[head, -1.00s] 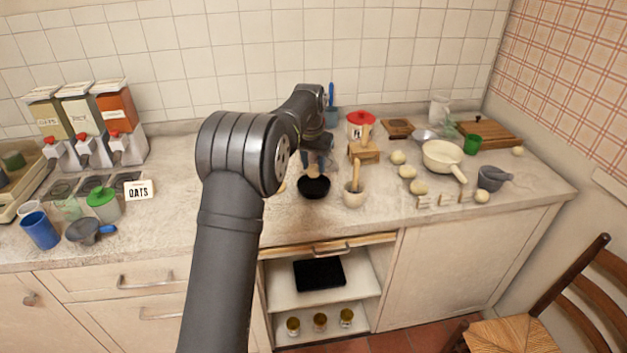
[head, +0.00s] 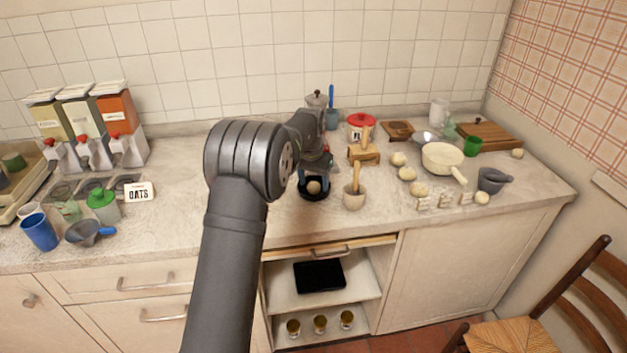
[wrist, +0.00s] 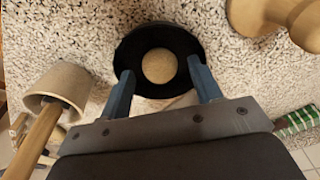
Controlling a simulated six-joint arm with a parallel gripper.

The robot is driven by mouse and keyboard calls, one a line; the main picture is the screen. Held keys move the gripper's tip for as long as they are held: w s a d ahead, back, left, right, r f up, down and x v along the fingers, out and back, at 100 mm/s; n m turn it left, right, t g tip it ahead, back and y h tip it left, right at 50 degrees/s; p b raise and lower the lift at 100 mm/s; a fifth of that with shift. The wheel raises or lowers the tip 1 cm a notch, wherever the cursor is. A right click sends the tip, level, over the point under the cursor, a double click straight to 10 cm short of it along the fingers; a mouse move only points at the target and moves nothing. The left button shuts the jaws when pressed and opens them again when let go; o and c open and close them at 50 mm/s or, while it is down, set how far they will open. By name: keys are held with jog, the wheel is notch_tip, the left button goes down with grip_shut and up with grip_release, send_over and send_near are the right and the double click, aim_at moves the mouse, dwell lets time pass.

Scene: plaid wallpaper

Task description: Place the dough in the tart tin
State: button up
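The dark round tart tin (head: 313,196) stands on the counter in front of my arm. In the wrist view the tin (wrist: 133,47) is a black disc. My gripper (head: 314,180) is low over the tin. In the wrist view its blue fingers (wrist: 161,68) are spread on both sides of the dough, with clear gaps between each finger and the ball. The near side of the tin is partly hidden by the gripper.
More dough-like balls (head: 407,173) and a cream pan (head: 443,156) lie further right.

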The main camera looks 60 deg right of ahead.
aim_at(313, 190)
jog(key=shift+r, duration=0.1)
notch_tip(313, 190, up, 12)
jog(key=a, duration=0.1)
jog(key=shift+s+a, duration=0.15)
jog(key=shift+a, duration=0.1)
dwell(0.4)
jog(key=f, duration=0.4)
jog(key=d+f, duration=0.1)
jog(key=f, duration=0.7)
jog(key=shift+d+f, duration=0.25)
jog(key=shift+f, duration=0.05)
notch_tip(313, 190, up, 3)
jog(key=shift+r, duration=0.75)
